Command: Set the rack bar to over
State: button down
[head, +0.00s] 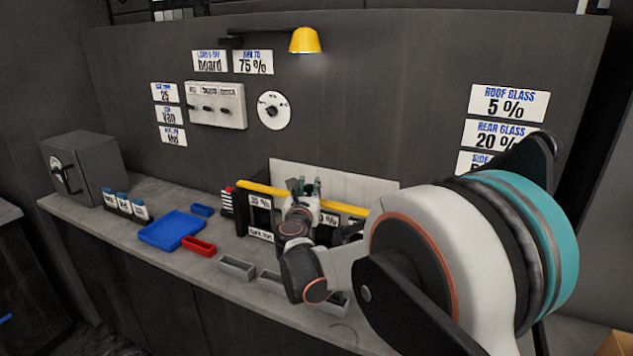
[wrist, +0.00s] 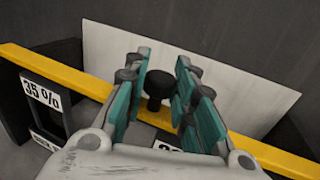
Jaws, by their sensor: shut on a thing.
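The rack bar (head: 345,208) is a long yellow bar across the front of the black rack (head: 258,216), which stands on the counter. In the wrist view the yellow bar (wrist: 62,73) runs slanting from upper left to lower right. A black knob (wrist: 158,86) stands up between the teal fingers. My gripper (head: 303,187) is at the middle of the bar; in the wrist view its fingers (wrist: 159,92) are shut on this knob. My fingers and palm hide the middle of the bar and the knob's base.
A pale panel (wrist: 225,82) stands behind the bar. A "35 %" label (wrist: 41,91) marks a rack slot. Left on the counter are a blue tray (head: 172,230), a red tray (head: 198,247) and a grey bin (head: 237,268). A yellow lamp (head: 305,40) hangs above.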

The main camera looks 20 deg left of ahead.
jog(key=shift+s+f, duration=0.1)
jog(key=shift+s, duration=0.2)
jog(key=c, duration=1.3)
grip_release()
jog(key=shift+s+a, duration=0.1)
jog(key=shift+s, duration=0.1)
jog(key=v, duration=1.2)
